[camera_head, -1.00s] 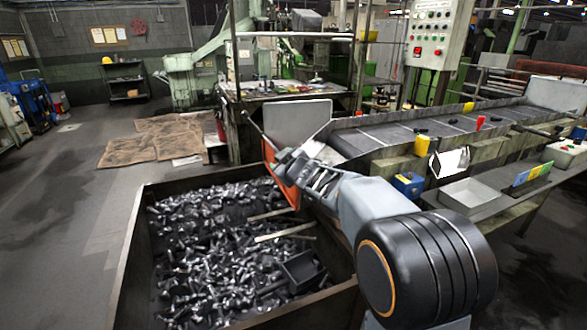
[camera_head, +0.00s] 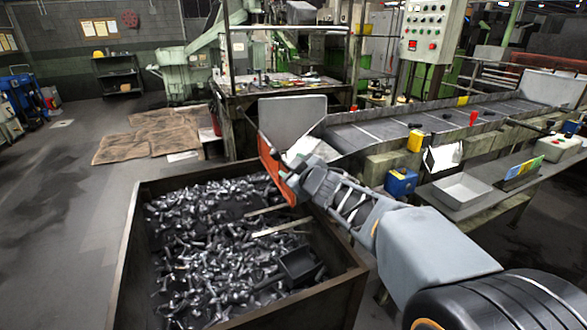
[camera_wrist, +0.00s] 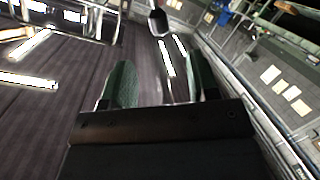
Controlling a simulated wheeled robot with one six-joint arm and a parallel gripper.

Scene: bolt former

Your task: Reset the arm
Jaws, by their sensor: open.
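My gripper (camera_wrist: 157,80) shows in the wrist view as two greenish fingers standing apart with no object held between them. In the head view my arm reaches from the lower right up to the orange chute (camera_head: 272,165) by the bolt bin. My gripper's fingertips cannot be made out clearly there. A small dark object (camera_wrist: 158,20) appears beyond the fingers in the wrist view; I cannot tell what it is.
The bin (camera_head: 130,240) full of dark metal bolts stands below and left of my arm. Open floor (camera_head: 60,200) is at left.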

